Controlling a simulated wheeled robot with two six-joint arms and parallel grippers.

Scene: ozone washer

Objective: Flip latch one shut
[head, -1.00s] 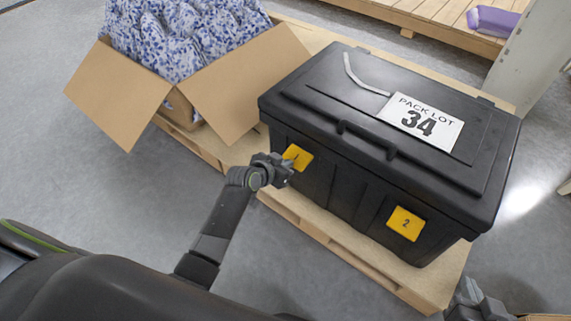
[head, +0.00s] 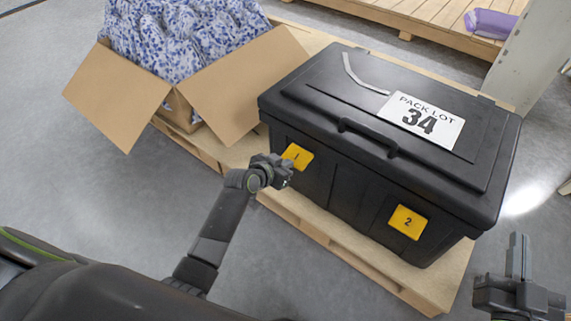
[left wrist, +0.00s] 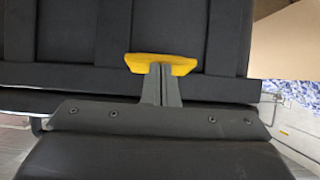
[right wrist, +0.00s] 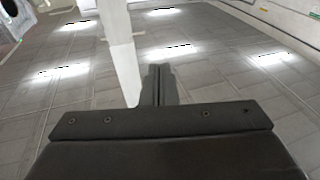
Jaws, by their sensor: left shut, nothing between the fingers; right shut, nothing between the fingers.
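The yellow latch one (head: 298,156), marked 1, is on the front of the black lidded box (head: 320,187), near its left end. It also shows in the left wrist view (left wrist: 162,60), just beyond the fingertips. My left gripper (head: 284,168) is shut and empty, right at the latch's lower side; I cannot tell whether it touches. The box lid is down. Yellow latch two (head: 407,222) is on the right part of the same front face. My right gripper (head: 518,245) is shut and empty, held to the right of the box over the floor.
The black box stands on a wooden pallet (head: 330,236). An open cardboard box (head: 120,95) with blue and white bags (head: 185,40) stands to its left. A pale post (head: 525,65) stands behind at the right. The floor in front is clear.

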